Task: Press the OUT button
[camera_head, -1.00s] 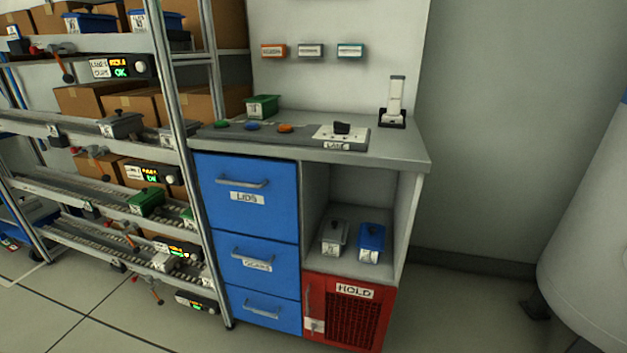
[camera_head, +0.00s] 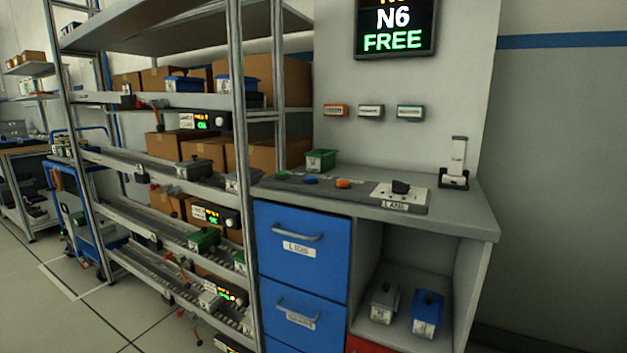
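A control panel (camera_head: 345,192) lies along the top of the workstation counter. It carries a green button (camera_head: 282,175), a blue button (camera_head: 311,179), an orange button (camera_head: 343,183) and a dark selector knob (camera_head: 400,187) on a white plate above a label reading LANE. The button labels are too small to read, so I cannot tell which one is OUT. Neither of my grippers shows in the head view.
A green bin (camera_head: 321,160) and an upright white device (camera_head: 457,164) stand on the counter (camera_head: 462,208). Blue drawers (camera_head: 300,250) are below. A flow rack (camera_head: 238,120) stands left. A screen (camera_head: 395,28) reads N6 FREE. Floor (camera_head: 60,325) shows at lower left.

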